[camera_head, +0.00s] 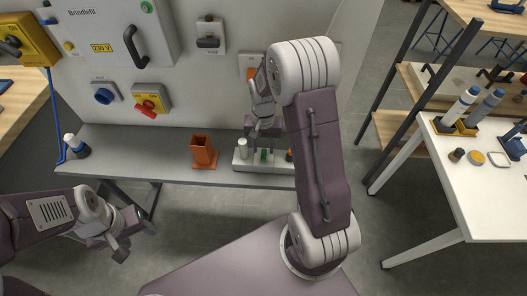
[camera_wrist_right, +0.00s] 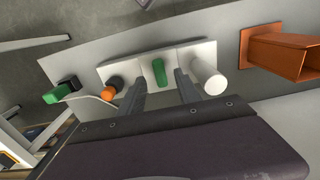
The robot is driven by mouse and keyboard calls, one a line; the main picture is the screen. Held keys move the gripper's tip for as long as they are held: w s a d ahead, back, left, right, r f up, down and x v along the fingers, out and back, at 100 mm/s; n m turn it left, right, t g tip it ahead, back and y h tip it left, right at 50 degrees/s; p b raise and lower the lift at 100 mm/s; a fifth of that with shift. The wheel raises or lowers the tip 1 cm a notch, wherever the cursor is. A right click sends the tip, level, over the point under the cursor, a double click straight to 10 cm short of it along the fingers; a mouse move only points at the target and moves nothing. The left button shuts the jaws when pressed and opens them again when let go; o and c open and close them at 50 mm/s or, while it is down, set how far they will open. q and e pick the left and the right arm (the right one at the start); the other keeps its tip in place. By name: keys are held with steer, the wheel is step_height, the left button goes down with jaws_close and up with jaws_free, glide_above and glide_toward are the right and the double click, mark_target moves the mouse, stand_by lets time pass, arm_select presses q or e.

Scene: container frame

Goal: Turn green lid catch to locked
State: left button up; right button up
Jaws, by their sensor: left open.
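A green upright catch (camera_wrist_right: 158,72) stands on a pale block (camera_wrist_right: 178,60) between a white cylinder and an orange knob. In the head view the green catch (camera_head: 263,155) shows small on the block at the bench's front. My right gripper (camera_wrist_right: 160,92) is open, one finger on each side of the green catch, with gaps visible; whether the tips touch it I cannot tell. It also shows in the head view (camera_head: 263,140), pointing down. A second green piece with a black part (camera_wrist_right: 62,92) lies farther left in the wrist view. My left gripper (camera_head: 128,240) is open and empty, low before the bench.
The white cylinder (camera_wrist_right: 207,78) and orange knob (camera_wrist_right: 113,85) flank the catch closely. An orange open-topped holder (camera_head: 203,152) stands left of the block on the grey bench (camera_head: 130,145). A panel with switches (camera_head: 150,100) rises behind. My right arm hides the bench's right end.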

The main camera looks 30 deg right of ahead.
mark_target(263, 155)
step_height(263, 155, up, 6)
steer(key=shift+f, duration=0.15)
stand_by(0.4)
steer(key=s+a+f+n+t, duration=0.1)
steer(key=s+a+n, duration=0.5)
steer(key=s, duration=0.6)
steer(key=shift+a, duration=0.6)
steer(key=shift+s+f, duration=0.1)
steer(key=shift+s, duration=0.1)
